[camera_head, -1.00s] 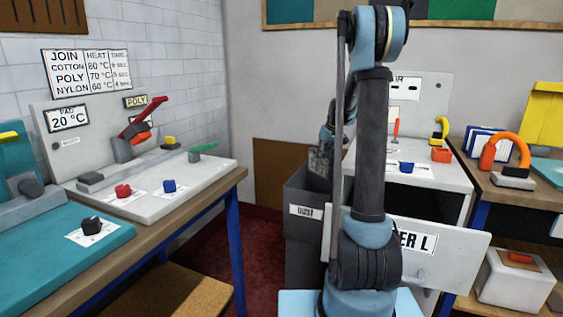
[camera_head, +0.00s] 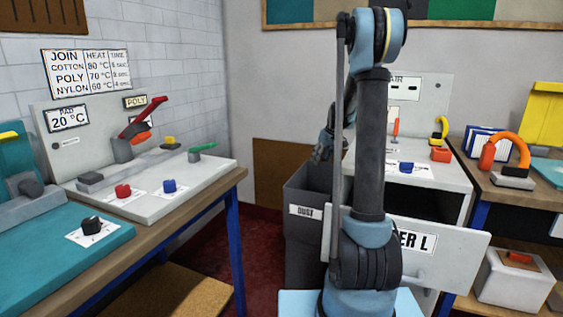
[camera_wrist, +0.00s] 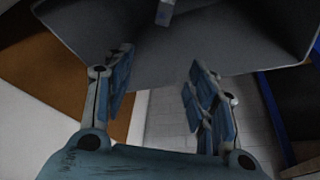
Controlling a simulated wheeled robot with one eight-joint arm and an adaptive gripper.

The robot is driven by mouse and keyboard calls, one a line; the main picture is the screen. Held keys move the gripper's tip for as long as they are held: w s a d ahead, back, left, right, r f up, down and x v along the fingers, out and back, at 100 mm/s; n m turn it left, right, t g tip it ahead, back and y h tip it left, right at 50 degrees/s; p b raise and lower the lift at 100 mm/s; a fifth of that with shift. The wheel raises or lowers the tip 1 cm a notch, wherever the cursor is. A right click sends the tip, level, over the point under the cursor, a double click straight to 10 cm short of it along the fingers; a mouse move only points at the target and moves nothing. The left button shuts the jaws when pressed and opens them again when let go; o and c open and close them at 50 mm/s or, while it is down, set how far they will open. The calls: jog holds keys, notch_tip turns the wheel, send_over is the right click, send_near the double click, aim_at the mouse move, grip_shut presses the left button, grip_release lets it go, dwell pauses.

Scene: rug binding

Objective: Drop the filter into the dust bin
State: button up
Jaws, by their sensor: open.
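The dark grey dust bin (camera_head: 304,242), with a white label reading DUST, stands on the floor behind my arm. Its inside wall (camera_wrist: 200,50) fills the upper wrist view. My gripper (camera_head: 322,150) is above the bin, partly hidden by my arm. In the wrist view my gripper (camera_wrist: 158,82) is open, with nothing between its fingers. A small pale grey block shows at the top edge of the wrist view, against the bin's inside; I cannot tell whether it is the filter. The head view does not show the filter, and the bin's bottom is hidden there.
An open grey drawer front (camera_head: 445,252) juts out right of the bin, beneath the white cabinet top (camera_head: 440,178). A workbench with a white press (camera_head: 150,200) stands at the left. A wooden bench (camera_head: 520,195) is at the right. Red floor lies left of the bin.

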jog(key=v, duration=1.2)
jog(key=shift+f, duration=0.1)
